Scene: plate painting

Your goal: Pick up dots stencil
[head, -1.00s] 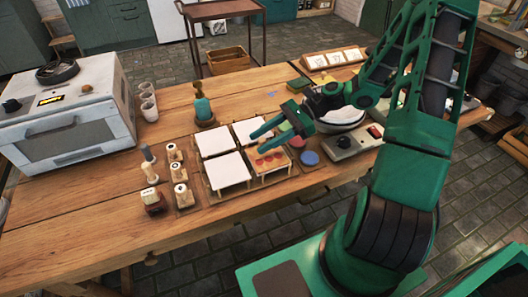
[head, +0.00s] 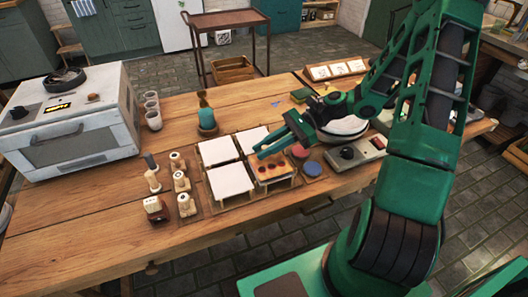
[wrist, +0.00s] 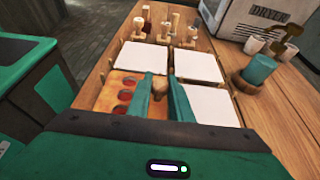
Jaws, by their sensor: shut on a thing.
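The dots stencil (head: 268,172) is a wooden plate with rows of red-looking round holes, in the front right place of a wooden rack. It also shows in the wrist view (wrist: 116,94), at the left of my fingers. My gripper (head: 262,153) reaches over it from the right. In the wrist view, my gripper (wrist: 160,90) has its two green fingers closed around a small brown knob at the stencil's edge. Part of the stencil is hidden by the fingers. I cannot tell whether it is lifted off the rack.
White square plates (head: 231,182) fill the rack's other places. Wooden stamps (head: 155,207) stand at left, beside a white dryer (head: 72,122). A teal pot (head: 207,122) stands behind. Red and blue discs (head: 311,169) and a grey device (head: 358,152) lie at right.

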